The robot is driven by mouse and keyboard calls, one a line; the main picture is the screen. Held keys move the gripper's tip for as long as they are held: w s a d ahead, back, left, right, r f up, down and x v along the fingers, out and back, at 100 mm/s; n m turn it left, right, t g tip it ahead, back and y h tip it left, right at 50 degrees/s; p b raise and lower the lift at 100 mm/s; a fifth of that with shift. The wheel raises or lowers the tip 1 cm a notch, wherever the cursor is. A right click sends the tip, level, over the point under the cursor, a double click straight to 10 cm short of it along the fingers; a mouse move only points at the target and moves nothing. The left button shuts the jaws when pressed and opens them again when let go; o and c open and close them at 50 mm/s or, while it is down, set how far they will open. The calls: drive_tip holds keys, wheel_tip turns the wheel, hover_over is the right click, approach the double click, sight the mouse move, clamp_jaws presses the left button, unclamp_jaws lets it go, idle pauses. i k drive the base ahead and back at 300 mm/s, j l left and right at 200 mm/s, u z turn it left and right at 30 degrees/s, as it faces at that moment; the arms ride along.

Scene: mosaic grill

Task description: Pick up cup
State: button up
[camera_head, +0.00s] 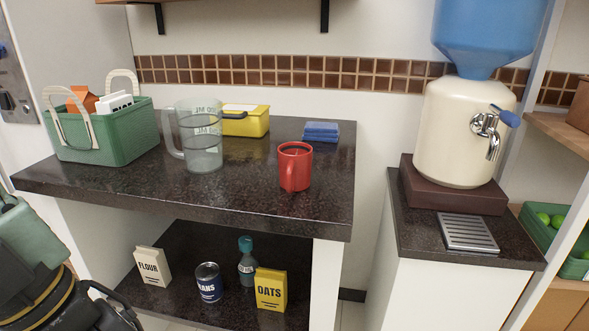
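A red cup (296,168) stands upright on the dark speckled countertop (240,196), toward its right side. Its handle points toward the front left. Part of my arm (45,275) shows at the lower left corner, dark with a yellowish band and a grey-green part above. My gripper's fingers cannot be made out, and nothing of mine is near the cup.
Left of the cup are a clear measuring jug (203,145), a yellow box (246,121) and a green basket (105,136). Blue cloths (321,131) lie behind it. A lower shelf (190,265) holds packages. A water dispenser (458,130) stands right, across a gap.

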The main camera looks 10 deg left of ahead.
sight(294, 158)
drive_tip(key=j+z, duration=0.2)
drive_tip(key=z, duration=0.25)
drive_tip(key=j+z, duration=0.2)
drive_tip(key=z, duration=0.25)
drive_tip(key=j+z, duration=0.2)
drive_tip(key=z, duration=0.25)
drive_tip(key=k+j+z, duration=0.15)
drive_tip(key=j, duration=0.25)
drive_tip(key=k+j+z, duration=0.1)
drive_tip(key=j, duration=0.3)
drive_tip(key=k+j+z, duration=0.15)
drive_tip(key=k+j, duration=0.15)
drive_tip(key=j, duration=0.4)
drive_tip(key=k+j, duration=0.1)
drive_tip(key=j, duration=0.3)
